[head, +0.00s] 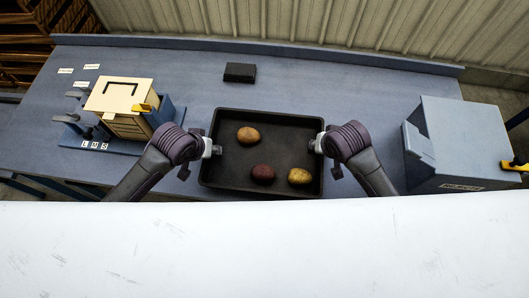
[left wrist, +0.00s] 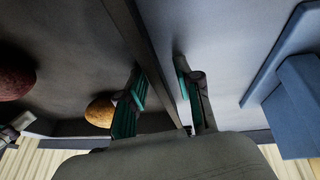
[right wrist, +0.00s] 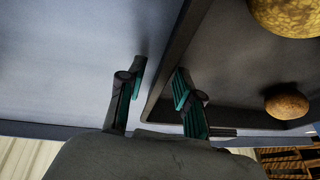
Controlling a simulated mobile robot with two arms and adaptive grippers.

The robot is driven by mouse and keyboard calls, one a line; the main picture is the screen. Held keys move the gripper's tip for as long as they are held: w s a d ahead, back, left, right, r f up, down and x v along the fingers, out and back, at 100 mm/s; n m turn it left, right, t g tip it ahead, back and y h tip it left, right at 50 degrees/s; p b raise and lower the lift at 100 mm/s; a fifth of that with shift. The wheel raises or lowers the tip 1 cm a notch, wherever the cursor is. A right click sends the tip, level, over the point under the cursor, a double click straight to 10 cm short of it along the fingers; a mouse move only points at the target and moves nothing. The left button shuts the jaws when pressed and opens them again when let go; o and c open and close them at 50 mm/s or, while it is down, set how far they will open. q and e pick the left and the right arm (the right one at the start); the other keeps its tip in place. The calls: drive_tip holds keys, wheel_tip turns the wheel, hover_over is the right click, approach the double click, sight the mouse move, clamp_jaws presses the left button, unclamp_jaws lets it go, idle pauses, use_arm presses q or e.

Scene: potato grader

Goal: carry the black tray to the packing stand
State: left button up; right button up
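The black tray (head: 289,143) lies on the blue-grey table in the middle of the head view. It holds a tan potato (head: 248,135), a dark red potato (head: 263,174) and a yellow potato (head: 299,176). My left gripper (head: 213,148) is at the tray's left wall; in the left wrist view its fingers (left wrist: 163,100) stand apart, one on each side of the wall. My right gripper (head: 317,143) is at the right wall; in the right wrist view its fingers (right wrist: 158,98) also straddle the wall with gaps. Contact with the wall is not visible.
A wooden box device (head: 122,95) on a blue base marked L M S stands left of the tray. A small black block (head: 240,72) lies behind the tray. A grey-blue box (head: 458,142) with a yellow handle stands at right. A white surface (head: 265,250) fills the foreground.

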use_arm(q)
clamp_jaws()
use_arm(e)
clamp_jaws()
use_arm(q)
drive_tip(key=shift+r, duration=0.15)
use_arm(e)
drive_tip(key=shift+r, duration=0.25)
